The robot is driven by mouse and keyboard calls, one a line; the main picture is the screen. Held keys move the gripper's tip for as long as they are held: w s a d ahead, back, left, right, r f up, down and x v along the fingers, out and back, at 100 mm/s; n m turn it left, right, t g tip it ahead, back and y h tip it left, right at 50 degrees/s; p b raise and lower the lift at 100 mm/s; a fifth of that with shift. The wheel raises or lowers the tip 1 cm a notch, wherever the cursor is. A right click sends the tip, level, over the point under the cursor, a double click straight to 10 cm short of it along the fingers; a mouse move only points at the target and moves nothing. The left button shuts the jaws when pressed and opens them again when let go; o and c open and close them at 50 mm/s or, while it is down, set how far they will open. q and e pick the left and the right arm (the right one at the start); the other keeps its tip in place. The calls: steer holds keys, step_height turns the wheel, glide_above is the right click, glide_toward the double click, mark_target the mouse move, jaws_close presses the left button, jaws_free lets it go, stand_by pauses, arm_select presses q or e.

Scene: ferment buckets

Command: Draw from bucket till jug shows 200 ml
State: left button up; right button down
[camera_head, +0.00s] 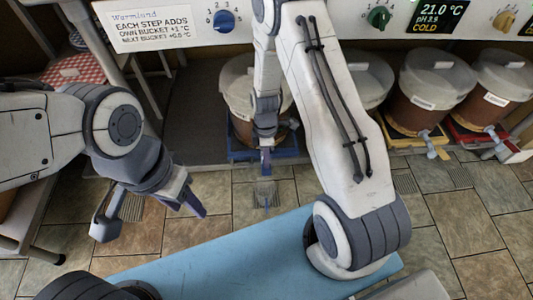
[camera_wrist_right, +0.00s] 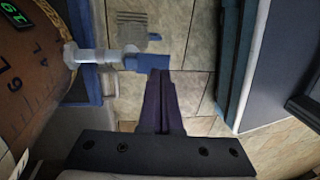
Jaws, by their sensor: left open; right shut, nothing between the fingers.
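The bucket (camera_head: 236,88), with a pale lid and brown contents, stands on a blue stand (camera_head: 236,154), partly hidden by my right arm. In the right wrist view the bucket (camera_wrist_right: 32,70) has dark scale marks and a white tap (camera_wrist_right: 95,56) with a blue lever (camera_wrist_right: 137,62). My right gripper (camera_head: 266,165) is shut and empty; its fingertips (camera_wrist_right: 160,76) are at the lever, and I cannot tell if they touch. A faint see-through shape (camera_head: 265,195) stands at a floor grate; I cannot tell if it is the jug. My left gripper (camera_head: 150,222) is open and empty, away from the bucket.
More buckets stand right, on a yellow stand (camera_head: 402,140) and a red stand (camera_head: 474,138). A light blue surface (camera_head: 235,258) lies in front. The panel above has a blue knob (camera_head: 224,20), a green knob (camera_head: 378,17) and a display (camera_head: 438,17) reading 21.0 °C. Tiled floor lies between.

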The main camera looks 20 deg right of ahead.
steer(key=shift+s+f+b, duration=0.15)
steer(key=shift+f+b, duration=0.05)
steer(key=shift+f, duration=0.5)
steer(key=shift+s+f+b, duration=0.1)
steer(key=shift+f+b, duration=0.1)
steer(key=shift+f, duration=0.45)
steer(key=shift+a, duration=0.1)
steer(key=shift+s, duration=0.1)
